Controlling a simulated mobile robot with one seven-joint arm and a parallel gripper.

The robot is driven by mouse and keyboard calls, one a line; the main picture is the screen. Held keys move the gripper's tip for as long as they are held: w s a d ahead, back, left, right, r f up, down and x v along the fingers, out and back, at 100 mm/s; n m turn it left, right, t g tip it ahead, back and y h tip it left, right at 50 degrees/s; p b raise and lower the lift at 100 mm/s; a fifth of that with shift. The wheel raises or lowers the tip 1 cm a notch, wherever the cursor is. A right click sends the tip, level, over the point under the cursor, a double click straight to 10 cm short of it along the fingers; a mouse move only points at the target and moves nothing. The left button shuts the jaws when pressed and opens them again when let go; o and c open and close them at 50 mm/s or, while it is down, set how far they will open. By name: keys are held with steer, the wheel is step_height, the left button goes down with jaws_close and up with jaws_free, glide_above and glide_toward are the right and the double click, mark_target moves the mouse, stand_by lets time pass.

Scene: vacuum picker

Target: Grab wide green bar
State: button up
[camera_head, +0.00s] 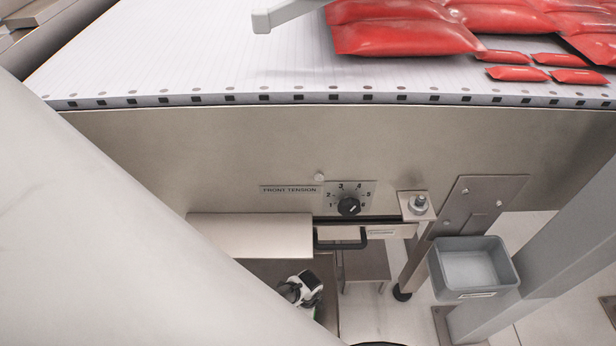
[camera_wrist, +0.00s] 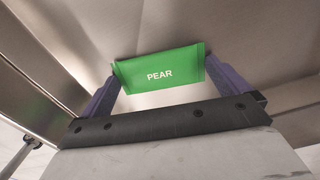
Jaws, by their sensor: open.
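A wide green bar (camera_wrist: 160,79), a flat packet marked "PEAR", shows in the wrist view beyond my gripper's black palm plate. My gripper (camera_wrist: 162,70) is open, with one purple finger at each side of the bar. The bar spans nearly the whole gap between the fingers, its ends close to both fingertips. I cannot tell whether the fingertips touch it. What lies under the bar is a pale surface between brownish metal walls. I cannot make out the bar in the head view, where my pale arm covers the left side.
A white belt (camera_head: 180,50) bears red packets (camera_head: 400,38) at upper right. Below is a metal front panel with a "FRONT TENSION" dial (camera_head: 348,206). A drawer with a black handle (camera_head: 340,243) and a grey bin (camera_head: 473,268) stand lower down.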

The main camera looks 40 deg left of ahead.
steer(key=c, duration=0.8)
steer(key=shift+r, duration=0.15)
